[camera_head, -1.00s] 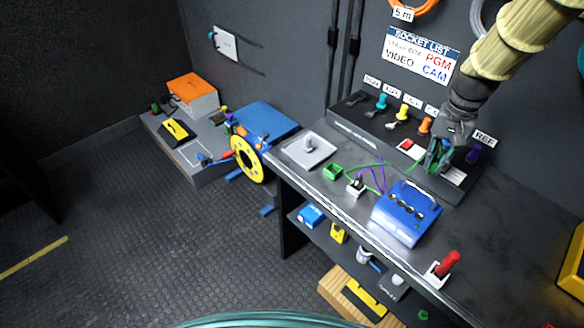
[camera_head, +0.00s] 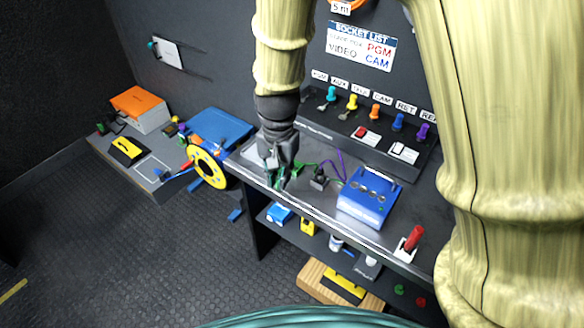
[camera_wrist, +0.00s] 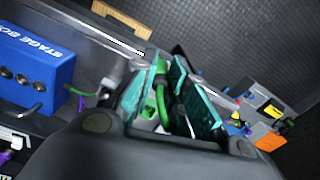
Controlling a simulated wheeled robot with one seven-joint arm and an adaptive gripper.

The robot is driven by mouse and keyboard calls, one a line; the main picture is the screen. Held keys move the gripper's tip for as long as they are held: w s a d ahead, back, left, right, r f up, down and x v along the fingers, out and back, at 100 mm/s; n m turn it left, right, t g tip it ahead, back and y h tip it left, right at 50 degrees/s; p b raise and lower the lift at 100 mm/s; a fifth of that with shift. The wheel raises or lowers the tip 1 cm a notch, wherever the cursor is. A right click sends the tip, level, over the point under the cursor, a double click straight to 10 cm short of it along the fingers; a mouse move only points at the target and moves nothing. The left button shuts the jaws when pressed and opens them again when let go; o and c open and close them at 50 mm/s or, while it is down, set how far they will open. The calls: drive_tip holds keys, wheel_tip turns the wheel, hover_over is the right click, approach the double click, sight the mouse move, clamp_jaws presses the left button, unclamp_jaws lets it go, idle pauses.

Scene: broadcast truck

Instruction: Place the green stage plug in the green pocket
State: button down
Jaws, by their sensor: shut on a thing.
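My gripper (camera_head: 277,180) points down over the left end of the desk. It is shut on the green stage plug, which shows as green between the teal fingers in the wrist view (camera_wrist: 161,98); the fingers hide much of it. The green pocket (camera_head: 297,169) is a small green block on the desk, just right of the fingers in the head view and partly covered by them. I cannot tell the plug's height above the desk.
A dark pocket block (camera_head: 319,180) stands right of the green one, with a purple cable near it. A socket panel (camera_head: 340,135) runs along the back.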

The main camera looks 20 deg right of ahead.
drive_tip(key=shift+m, duration=0.7)
drive_tip(key=w+d+p, duration=0.1)
drive_tip(key=w+d, duration=0.1)
drive_tip(key=w, duration=0.1)
drive_tip(key=w+d+f+p, duration=0.1)
drive_tip(key=w+d, duration=0.1)
drive_tip(key=w, duration=0.2)
drive_tip(key=w+d+f+p, duration=0.1)
drive_tip(key=w+d, duration=0.2)
drive_tip(key=shift+w+d, duration=0.1)
drive_tip(key=shift+w, duration=0.15)
drive_tip(key=shift+f+p, duration=0.6)
drive_tip(key=shift+f, duration=1.15)
drive_tip(key=shift+f, duration=0.1)
drive_tip(key=c, duration=1.5)
unclamp_jaws()
drive_tip(key=shift+o, duration=0.3)
wheel_tip(320, 180, up, 12)
drive_tip(key=b, duration=0.2)
